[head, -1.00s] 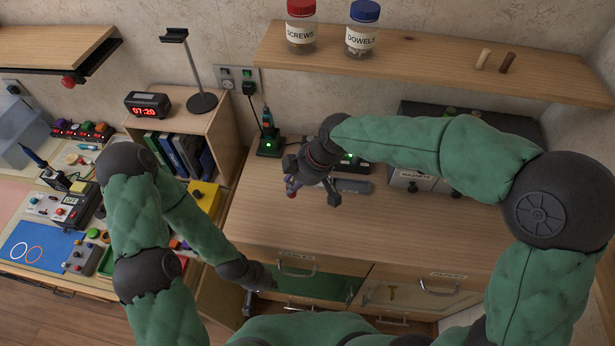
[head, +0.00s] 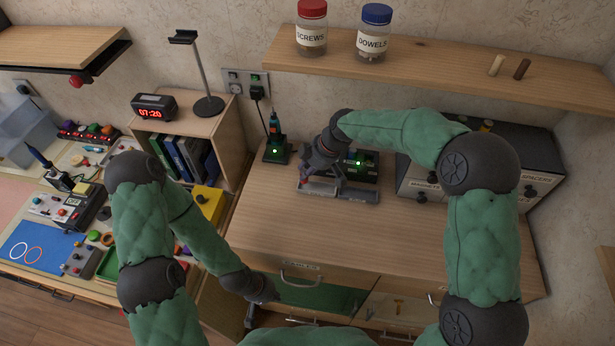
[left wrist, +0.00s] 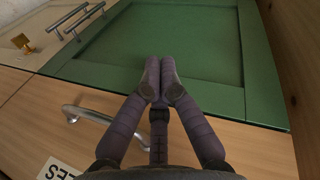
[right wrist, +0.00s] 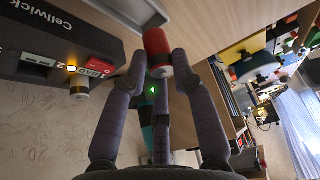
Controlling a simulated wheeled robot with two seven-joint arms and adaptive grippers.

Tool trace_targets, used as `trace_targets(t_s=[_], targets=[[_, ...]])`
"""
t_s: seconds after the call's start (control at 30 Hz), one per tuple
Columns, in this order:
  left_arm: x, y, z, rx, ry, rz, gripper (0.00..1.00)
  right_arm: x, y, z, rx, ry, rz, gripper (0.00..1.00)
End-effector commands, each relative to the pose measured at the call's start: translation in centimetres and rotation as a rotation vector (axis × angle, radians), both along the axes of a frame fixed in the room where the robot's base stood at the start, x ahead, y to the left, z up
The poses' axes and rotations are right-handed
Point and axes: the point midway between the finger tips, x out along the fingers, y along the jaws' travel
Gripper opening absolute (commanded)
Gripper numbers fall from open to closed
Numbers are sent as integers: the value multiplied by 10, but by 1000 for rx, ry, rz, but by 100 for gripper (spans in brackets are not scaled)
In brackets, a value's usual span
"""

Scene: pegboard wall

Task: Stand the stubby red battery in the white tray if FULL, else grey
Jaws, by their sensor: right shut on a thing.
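My right gripper (right wrist: 160,66) is shut on the stubby red battery (right wrist: 156,50), whose red side and pale end show between the fingertips in the right wrist view. In the head view this gripper (head: 312,178) is over the left part of a low grey-and-white tray piece (head: 350,194) in front of the dark tester (head: 368,172). I cannot tell whether the battery touches the tray. The tester, marked Cellwick in the right wrist view (right wrist: 50,35), has a lit orange lamp and a small red-and-white label. My left gripper (left wrist: 160,82) is shut and empty, above the green-lined drawer area.
A dock with a green light (head: 276,150) stands left of the tester. Dark drawer boxes (head: 500,165) stand at the right. A shelf with jars (head: 372,35) hangs above. The bench top (head: 300,235) in front is clear.

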Motion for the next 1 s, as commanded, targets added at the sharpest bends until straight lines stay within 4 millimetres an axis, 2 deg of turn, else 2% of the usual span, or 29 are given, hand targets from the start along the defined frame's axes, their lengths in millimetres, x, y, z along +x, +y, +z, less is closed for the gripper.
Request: trace_targets(t_s=[0.2, 0.27, 0.67, 0.7, 0.77, 1.0], targets=[[0, 0, -11, 0, 0, 0, 0, 4, -1, -32, -1, 5, 0, 0], [0, 0, -13, 0, 0, 0, 0, 4, -1, -37, -1, 3, 0, 0], [0, 0, -15, 0, 0, 0, 0, 4, -1, -41, 0, 2, 0, 0], [0, 0, -14, 0, 0, 0, 0, 4, -1, -40, 0, 2, 0, 35], [0, 0, -14, 0, 0, 0, 0, 4, -1, -40, 0, 2, 0, 51], [0, 0, -14, 0, 0, 0, 0, 4, -1, -40, 0, 2, 0, 51]])
